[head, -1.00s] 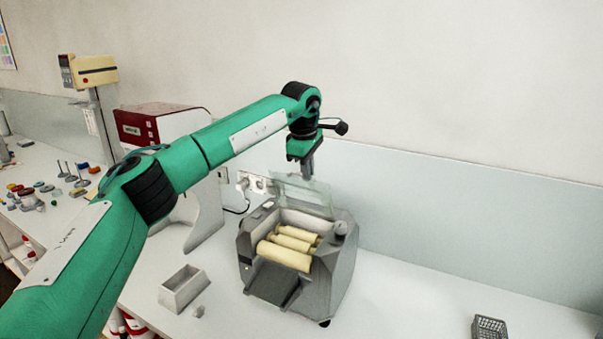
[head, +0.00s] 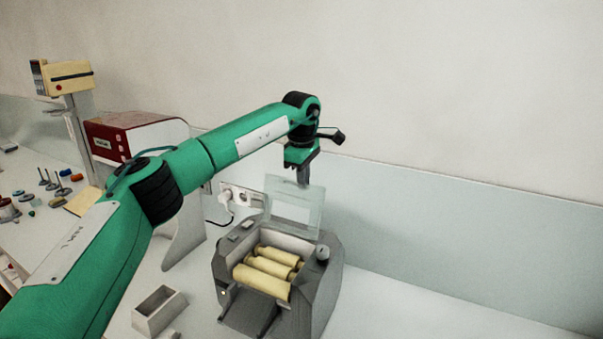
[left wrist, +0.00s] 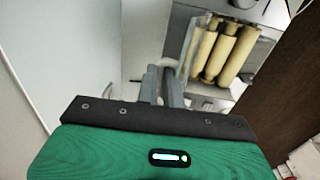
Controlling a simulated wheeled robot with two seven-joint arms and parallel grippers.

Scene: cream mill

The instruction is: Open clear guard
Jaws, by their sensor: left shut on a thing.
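The clear guard (head: 292,207) is a see-through panel standing tilted up at the back of the grey mill (head: 318,275). Three cream rollers (head: 268,265) lie uncovered in the mill's opening. My left gripper (head: 303,184) points down at the guard's upper edge and is shut on it. In the left wrist view the gripper's fingers (left wrist: 165,90) are close together, with the rollers (left wrist: 222,52) beyond them to the right. My right gripper is not in view.
A small open grey box (head: 160,312) stands left of the mill. A red and white machine (head: 135,135) is behind my left arm. A wall socket with a plug (head: 240,197) is behind the mill. The counter right of the mill looks clear.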

